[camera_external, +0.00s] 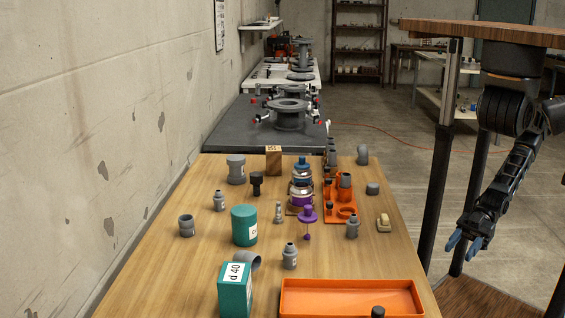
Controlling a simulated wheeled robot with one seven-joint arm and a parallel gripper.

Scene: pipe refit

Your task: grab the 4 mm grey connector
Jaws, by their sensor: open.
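My gripper (464,248), with blue fingertips, hangs off the right side of the table. It is open, points down and left, and is apart from all the connectors.
An orange tray (310,300) lies at the front edge. A teal box marked "d 40" (233,292) and a teal cylinder (240,226) stand left. An orange holder (333,215), a purple piece (308,215) and a beige part (384,223) are right of centre.

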